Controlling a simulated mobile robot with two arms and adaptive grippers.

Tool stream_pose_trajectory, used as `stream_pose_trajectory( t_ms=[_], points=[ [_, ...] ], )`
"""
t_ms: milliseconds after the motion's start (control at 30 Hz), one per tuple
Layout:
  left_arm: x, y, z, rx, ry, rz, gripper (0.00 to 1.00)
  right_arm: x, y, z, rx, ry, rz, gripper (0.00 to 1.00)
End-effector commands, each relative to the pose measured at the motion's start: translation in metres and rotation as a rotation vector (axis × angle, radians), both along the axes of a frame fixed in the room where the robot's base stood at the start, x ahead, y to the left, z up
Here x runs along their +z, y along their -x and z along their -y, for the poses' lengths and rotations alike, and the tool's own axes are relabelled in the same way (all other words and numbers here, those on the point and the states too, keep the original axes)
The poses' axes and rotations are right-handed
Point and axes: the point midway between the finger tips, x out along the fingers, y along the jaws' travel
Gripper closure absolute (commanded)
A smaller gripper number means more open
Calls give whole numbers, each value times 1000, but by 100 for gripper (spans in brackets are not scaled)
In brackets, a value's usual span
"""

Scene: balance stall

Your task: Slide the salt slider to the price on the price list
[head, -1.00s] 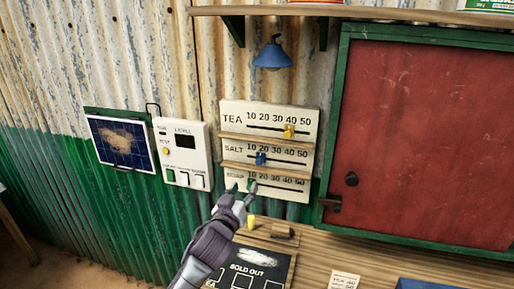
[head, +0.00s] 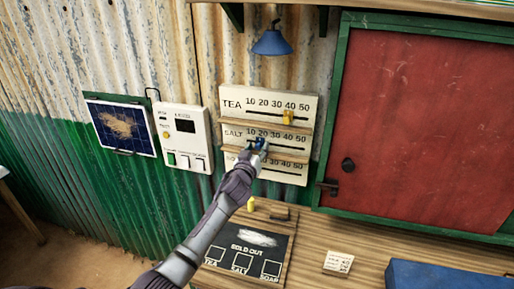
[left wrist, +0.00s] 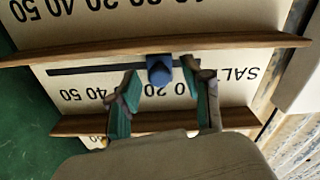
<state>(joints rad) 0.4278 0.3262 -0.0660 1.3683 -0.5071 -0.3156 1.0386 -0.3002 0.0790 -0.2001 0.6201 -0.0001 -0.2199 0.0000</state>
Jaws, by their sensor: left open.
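The blue salt slider (head: 261,142) sits near the 20 in the left part of the SALT row on the white price board (head: 306,104). In the left wrist view, upside down, the blue slider (left wrist: 159,70) shows on its dark slot. My left gripper (head: 257,147) is at the SALT row. Its open fingers (left wrist: 161,80) are on either side of the slider, with a gap visible on both sides. My right gripper is not in view.
The yellow tea slider (head: 288,118) is in the row above. Wooden ledges (left wrist: 155,45) separate the rows. The soap slider is hidden behind my arm. A switch box (head: 184,137) hangs left; a red shutter (head: 430,120) is right. The sold-out board (head: 251,250) lies below.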

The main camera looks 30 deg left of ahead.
Motion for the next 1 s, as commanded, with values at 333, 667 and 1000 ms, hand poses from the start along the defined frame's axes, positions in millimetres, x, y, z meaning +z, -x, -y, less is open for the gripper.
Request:
stream_pose_trajectory(
  t_ms=[333,667,1000],
  points=[
    [0,-1,0,0,0,-1,62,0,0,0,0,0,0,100],
    [0,-1,0,0,0,0,100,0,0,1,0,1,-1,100],
    [-4,-6,19,-4,5,4,100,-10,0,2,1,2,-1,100]
  ],
)
